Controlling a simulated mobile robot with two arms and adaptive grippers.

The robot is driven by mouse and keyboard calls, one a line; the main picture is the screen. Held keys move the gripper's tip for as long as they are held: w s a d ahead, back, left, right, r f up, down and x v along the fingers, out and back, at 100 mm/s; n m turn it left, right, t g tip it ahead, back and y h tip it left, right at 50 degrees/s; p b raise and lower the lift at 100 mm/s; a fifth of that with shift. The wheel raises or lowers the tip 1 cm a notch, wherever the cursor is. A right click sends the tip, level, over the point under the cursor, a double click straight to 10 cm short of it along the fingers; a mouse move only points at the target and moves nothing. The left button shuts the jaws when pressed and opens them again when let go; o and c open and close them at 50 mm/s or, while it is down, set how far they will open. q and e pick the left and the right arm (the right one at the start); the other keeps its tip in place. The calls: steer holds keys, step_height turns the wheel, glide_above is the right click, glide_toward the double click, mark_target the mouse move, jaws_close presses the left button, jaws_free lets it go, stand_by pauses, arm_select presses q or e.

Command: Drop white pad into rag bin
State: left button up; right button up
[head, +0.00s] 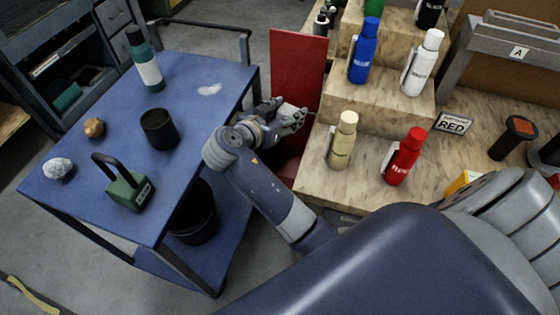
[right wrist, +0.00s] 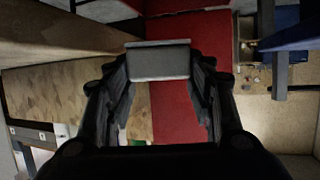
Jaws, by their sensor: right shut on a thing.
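The white pad (right wrist: 158,62) is held between the fingertips of my right gripper (right wrist: 158,75), which is shut on it. In the head view my right gripper (head: 292,118) is between the blue table and the stepped wooden display, and the pad is mostly hidden by the fingers. The red bin (head: 290,165), likely the rag bin, has an upright red panel (head: 298,68) behind the gripper. In the right wrist view, red surfaces (right wrist: 175,115) lie beyond the pad; the pad is apart from my view of the bin's inside, which is unclear. My left gripper is not in view.
The blue table (head: 205,125) at left carries a black cup (head: 159,129), a green padlock-shaped weight (head: 130,188), a bottle (head: 145,60) and two small lumps. The wooden display (head: 380,105) with several bottles stands close right. A black bucket (head: 196,215) sits below the table.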

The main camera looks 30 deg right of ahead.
step_height(320, 180, down, 3)
steer(key=shift+r+b, duration=0.2)
steer(key=shift+b, duration=0.5)
steer(key=o, duration=1.1)
steer(key=shift+o, duration=0.2)
steer(key=v, duration=0.7)
steer(key=shift+a+r, duration=0.2)
